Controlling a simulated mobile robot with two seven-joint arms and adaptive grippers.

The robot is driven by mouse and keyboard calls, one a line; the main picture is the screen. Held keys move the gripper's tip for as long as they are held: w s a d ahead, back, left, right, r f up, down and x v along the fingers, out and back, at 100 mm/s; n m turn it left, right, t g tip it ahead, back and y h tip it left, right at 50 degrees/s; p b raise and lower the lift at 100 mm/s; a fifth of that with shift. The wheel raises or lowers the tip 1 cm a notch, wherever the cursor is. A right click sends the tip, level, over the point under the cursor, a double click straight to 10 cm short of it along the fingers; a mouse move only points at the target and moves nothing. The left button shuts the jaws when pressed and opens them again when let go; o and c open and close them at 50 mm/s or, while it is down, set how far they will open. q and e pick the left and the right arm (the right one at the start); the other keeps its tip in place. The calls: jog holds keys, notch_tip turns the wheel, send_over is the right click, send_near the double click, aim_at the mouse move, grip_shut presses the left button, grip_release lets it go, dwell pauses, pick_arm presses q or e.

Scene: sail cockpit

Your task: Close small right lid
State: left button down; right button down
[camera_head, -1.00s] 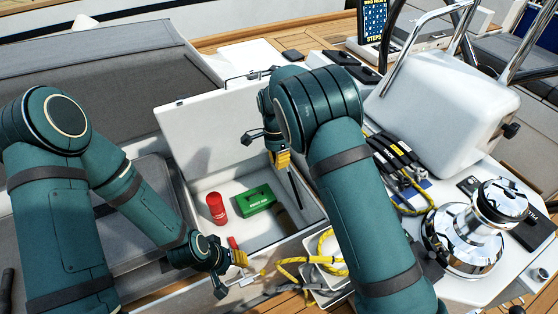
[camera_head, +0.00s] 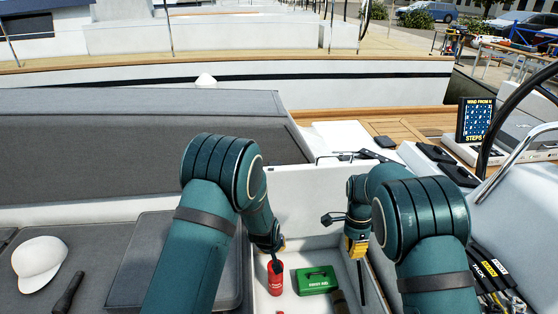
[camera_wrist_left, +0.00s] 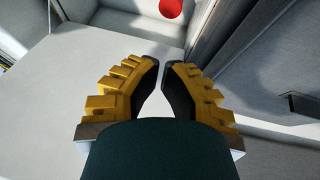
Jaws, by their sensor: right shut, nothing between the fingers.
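The white lid (camera_head: 300,195) stands raised at the back of the open locker in the head view, partly hidden by my arms. Inside the locker lie a red cylinder (camera_head: 275,281) and a green first aid box (camera_head: 316,281). My left gripper (camera_head: 277,264) reaches in at the locker's left side and overlaps the cylinder's top in the picture. In the left wrist view its fingertips (camera_wrist_left: 161,66) nearly meet, with nothing seen between them. My right gripper (camera_head: 361,280) is shut and empty, pointing down over the locker's right side. I cannot tell whether either gripper touches the lid.
Grey cushions (camera_head: 130,245) lie to the left, with a white cap (camera_head: 40,262) and a dark handle-like object (camera_head: 69,293) on them. A steering wheel (camera_head: 505,105) and dark clutches (camera_head: 490,270) stand at the right. A red round shape (camera_wrist_left: 170,8) shows in the left wrist view.

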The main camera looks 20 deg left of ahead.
pick_arm(q)
jog(key=w+r+t+y, duration=0.1)
jog(key=w+r+t, duration=0.1)
jog(key=w+r, duration=0.7)
jog(key=t+y, duration=0.2)
jog(key=y, duration=0.1)
send_near(278, 163)
notch_tip(278, 163, up, 4)
jog(key=w, duration=0.2)
jog(key=shift+a, duration=0.7)
jog(key=x, duration=0.9)
jog(key=shift+s+d+f, duration=0.1)
jog(key=shift+d+f, duration=0.15)
jog(key=shift+f, duration=0.2)
jog(key=shift+s+d, duration=0.3)
jog(key=shift+s, duration=0.35)
jog(key=shift+s+d+f, duration=0.1)
jog(key=shift+s+d, duration=0.05)
jog(key=shift+s, duration=0.3)
jog(key=shift+s+d+f, duration=0.1)
jog(key=shift+s+d, duration=0.1)
jog(key=shift+s, duration=0.3)
